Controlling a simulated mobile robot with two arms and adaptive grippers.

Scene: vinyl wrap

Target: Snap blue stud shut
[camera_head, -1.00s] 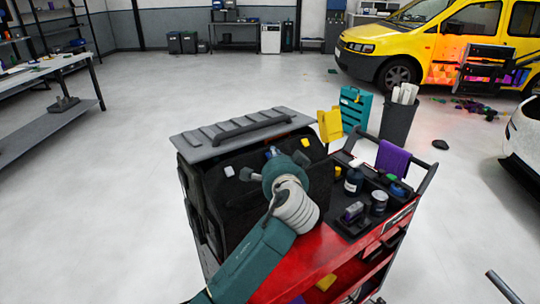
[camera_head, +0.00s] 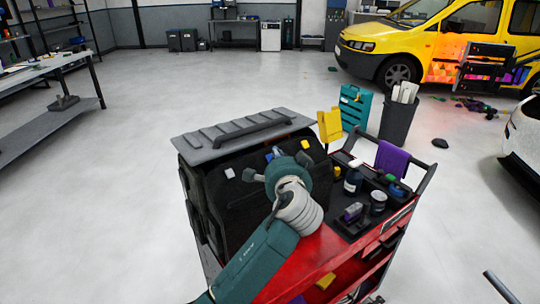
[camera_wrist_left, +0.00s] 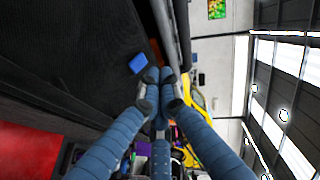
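A small blue stud (camera_wrist_left: 138,63) lies on the dark fabric of a black bag in the left wrist view, just up and left of my fingertips. In the head view the blue stud (camera_head: 269,156) shows partly, close behind my left gripper (camera_head: 270,165). The left gripper's blue fingers (camera_wrist_left: 160,88) come together at their tips in the wrist view, with nothing visible between them. A gap shows between the tips and the stud. The black bag (camera_head: 235,205) stands on a red cart (camera_head: 315,262). My right gripper is not seen.
A white stud (camera_head: 230,173) and a yellow stud (camera_head: 305,144) are also on the bag. A grey ribbed lid (camera_head: 205,147) lies behind it. Bottles and cans stand in a black tray (camera_head: 345,222) to the right, beside a purple cloth (camera_head: 391,158). Floor to the left is clear.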

